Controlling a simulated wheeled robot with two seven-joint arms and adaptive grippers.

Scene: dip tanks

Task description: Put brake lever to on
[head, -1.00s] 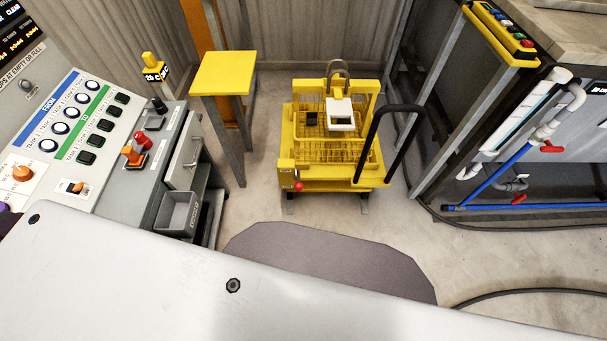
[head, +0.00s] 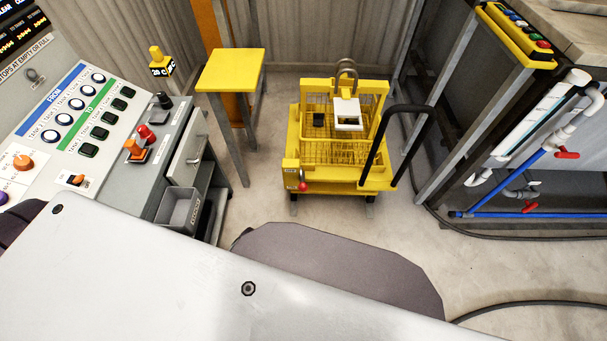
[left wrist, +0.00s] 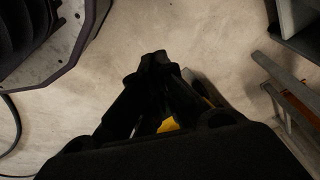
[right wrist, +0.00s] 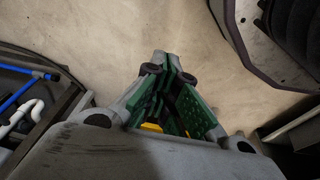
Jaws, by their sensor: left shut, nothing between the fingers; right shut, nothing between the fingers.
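A yellow cart (head: 335,150) with a wire basket and a black push handle (head: 412,108) stands on the floor ahead. A small lever with a red knob (head: 303,186) is at its front left corner; I take it for the brake lever, but its labels are too small to read. My left gripper (left wrist: 160,60) is shut and empty above bare floor in the left wrist view. My right gripper (right wrist: 168,62) is shut and empty above bare floor in the right wrist view. Neither gripper shows in the head view, and both are apart from the cart.
A control console (head: 95,120) with knobs, buttons and a grey bin (head: 178,209) stands at the left. A yellow-topped stand (head: 231,70) is behind it. At the right are a tank frame with blue and white pipes (head: 505,180) and a hose (head: 530,305). Floor before the cart is clear.

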